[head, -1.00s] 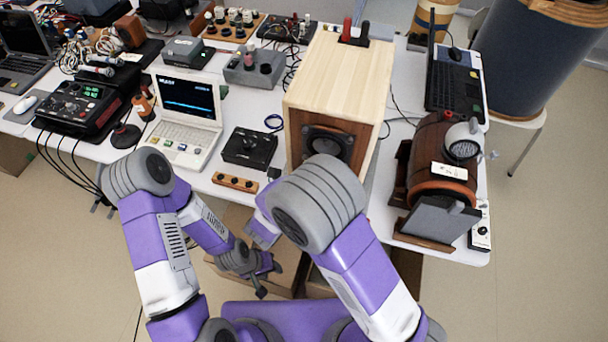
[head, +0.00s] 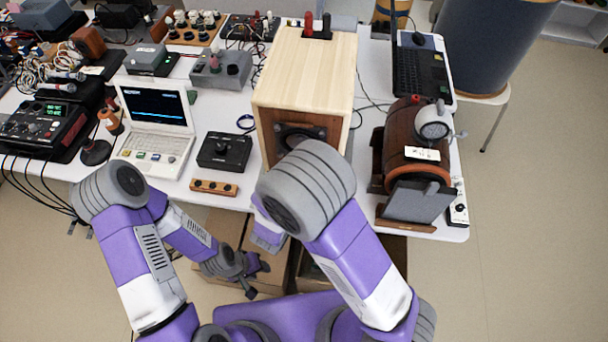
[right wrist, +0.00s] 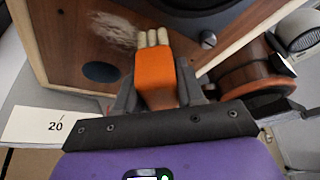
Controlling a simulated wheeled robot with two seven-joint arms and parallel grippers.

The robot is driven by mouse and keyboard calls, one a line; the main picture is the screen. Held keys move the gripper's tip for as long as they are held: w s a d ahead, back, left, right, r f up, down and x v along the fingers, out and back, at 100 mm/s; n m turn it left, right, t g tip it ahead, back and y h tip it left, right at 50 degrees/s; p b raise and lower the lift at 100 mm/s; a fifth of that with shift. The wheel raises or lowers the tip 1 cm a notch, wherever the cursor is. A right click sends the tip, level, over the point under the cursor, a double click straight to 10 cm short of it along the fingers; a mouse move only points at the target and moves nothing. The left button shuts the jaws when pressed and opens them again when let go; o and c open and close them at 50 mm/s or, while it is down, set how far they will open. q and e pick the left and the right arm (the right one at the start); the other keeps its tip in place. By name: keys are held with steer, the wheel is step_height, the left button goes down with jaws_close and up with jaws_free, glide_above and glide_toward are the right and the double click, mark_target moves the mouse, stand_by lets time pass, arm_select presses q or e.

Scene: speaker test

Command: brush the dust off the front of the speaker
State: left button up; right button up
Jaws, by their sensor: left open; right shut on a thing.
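The speaker (head: 306,75) is a pale wooden box with a brown front, standing on the table. My right arm covers much of its front in the head view. The right wrist view shows that front (right wrist: 70,45) close up, with a pale dust patch (right wrist: 112,30) left of the brush tip. My right gripper (right wrist: 158,88) is shut on the orange handle of a brush (right wrist: 157,70). Its cream bristles are close to the dust's right edge; I cannot tell if they touch. My left gripper (head: 247,276) is open and empty, low in front of the table.
A white laptop (head: 158,125), a black box (head: 224,151) and a small wooden knob strip (head: 213,188) are left of the speaker. A wooden barrel (head: 400,140) stands close on its right. A card marked 20 (right wrist: 45,125) shows in the right wrist view.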

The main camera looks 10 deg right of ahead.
steer(key=w+a+p, duration=0.1)
steer(key=w+a, duration=0.1)
steer(key=a, duration=0.5)
steer(key=shift+w+p, duration=0.2)
steer(key=shift+p, duration=0.15)
stand_by(0.4)
steer(key=s+a, duration=0.1)
steer(key=s, duration=0.4)
steer(key=shift+s+a+p, duration=0.4)
steer(key=shift+p, duration=0.05)
steer(key=shift+s, duration=0.1)
steer(key=s, duration=0.1)
steer(key=s+a, duration=0.1)
steer(key=shift+s, duration=0.35)
stand_by(0.4)
